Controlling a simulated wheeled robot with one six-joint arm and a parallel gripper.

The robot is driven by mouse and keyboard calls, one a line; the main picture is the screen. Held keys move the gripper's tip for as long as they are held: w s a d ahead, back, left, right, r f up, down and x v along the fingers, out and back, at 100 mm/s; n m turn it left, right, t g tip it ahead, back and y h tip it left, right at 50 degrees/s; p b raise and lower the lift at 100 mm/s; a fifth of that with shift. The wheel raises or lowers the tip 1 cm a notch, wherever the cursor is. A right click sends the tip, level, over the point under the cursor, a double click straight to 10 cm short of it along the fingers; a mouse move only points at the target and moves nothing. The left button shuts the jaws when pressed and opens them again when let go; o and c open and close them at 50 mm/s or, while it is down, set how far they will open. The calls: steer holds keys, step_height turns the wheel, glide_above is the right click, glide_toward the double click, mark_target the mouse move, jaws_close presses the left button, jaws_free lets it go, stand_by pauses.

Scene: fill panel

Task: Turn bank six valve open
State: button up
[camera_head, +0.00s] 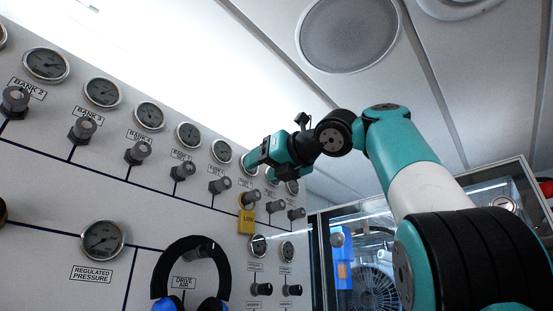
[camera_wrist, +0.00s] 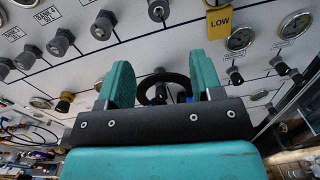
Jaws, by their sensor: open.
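The bank six valve knob (camera_head: 220,185) is a dark grey knob on the panel, just left of the knob with the yellow LOW tag. Its label is too small to read; I place it by counting from bank 4. It also shows at the top of the wrist view (camera_wrist: 158,10), above the fingers. My gripper (camera_head: 259,167) is in front of the upper right of the panel, overlapping gauges there. In the wrist view my gripper (camera_wrist: 163,78) has its two teal fingers wide apart, with nothing held between them. It is apart from the bank six knob.
The yellow LOW tag (camera_head: 247,217) hangs right of the bank six knob. The bank five knob (camera_head: 183,171) is at its left. Black headphones (camera_head: 163,272) with blue cups hang lower on the panel around the drive air knob. A glass-fronted cabinet (camera_head: 318,250) stands at the right.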

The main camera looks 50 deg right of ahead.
steer(key=shift+s+a, duration=0.1)
steer(key=shift+s, duration=1.65)
